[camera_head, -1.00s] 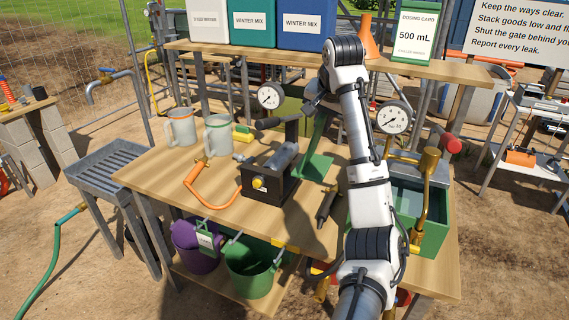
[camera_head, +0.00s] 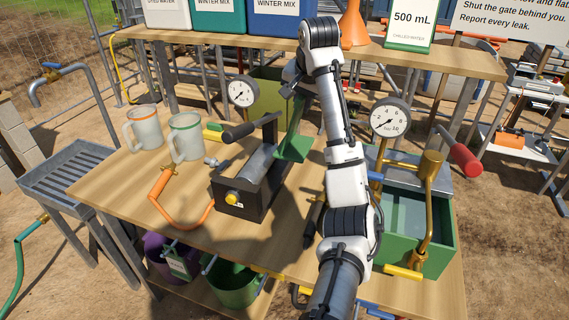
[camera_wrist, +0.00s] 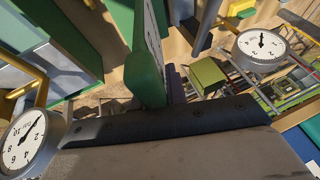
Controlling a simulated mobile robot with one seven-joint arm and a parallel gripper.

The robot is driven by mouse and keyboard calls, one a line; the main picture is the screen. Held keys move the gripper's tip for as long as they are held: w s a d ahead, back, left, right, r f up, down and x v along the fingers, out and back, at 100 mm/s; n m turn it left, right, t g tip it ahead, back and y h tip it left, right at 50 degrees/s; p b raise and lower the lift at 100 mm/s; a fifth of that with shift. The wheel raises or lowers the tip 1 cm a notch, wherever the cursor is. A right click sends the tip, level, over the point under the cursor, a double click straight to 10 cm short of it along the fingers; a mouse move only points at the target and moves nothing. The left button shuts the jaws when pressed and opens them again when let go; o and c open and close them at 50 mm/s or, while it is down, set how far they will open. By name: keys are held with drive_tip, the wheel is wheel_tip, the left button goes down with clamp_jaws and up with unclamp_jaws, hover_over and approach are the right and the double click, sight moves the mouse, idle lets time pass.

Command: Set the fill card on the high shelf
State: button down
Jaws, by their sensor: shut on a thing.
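My gripper (camera_head: 296,84) is shut on the fill card (camera_head: 294,144), a green plate with a wider foot, seen from its back. The card hangs tilted below the fingers, above the workbench and just right of the black pump. In the wrist view the card (camera_wrist: 147,80) shows its green edge and a thin strip of pale face; its print cannot be read. The high shelf (camera_head: 455,64) is the wooden board across the back, above and beyond my gripper. My arm hides part of the shelf's middle.
On the shelf stand several labelled containers (camera_head: 220,12), an orange funnel (camera_head: 353,25) and a 500 mL dosing card (camera_head: 410,22). Bare board shows at the right end. Below are two gauges (camera_head: 390,118), two mugs (camera_head: 186,137), the black pump (camera_head: 250,185) and a green tank (camera_head: 440,240).

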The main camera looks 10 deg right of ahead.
sight(301, 145)
wheel_tip(301, 145, down, 13)
drive_tip(key=shift+f, duration=0.1)
drive_tip(key=shift+f+p, duration=0.35)
drive_tip(key=shift+f, duration=1.8)
drive_tip(key=c, duration=1.4)
unclamp_jaws()
drive_tip(key=shift+f, duration=0.1)
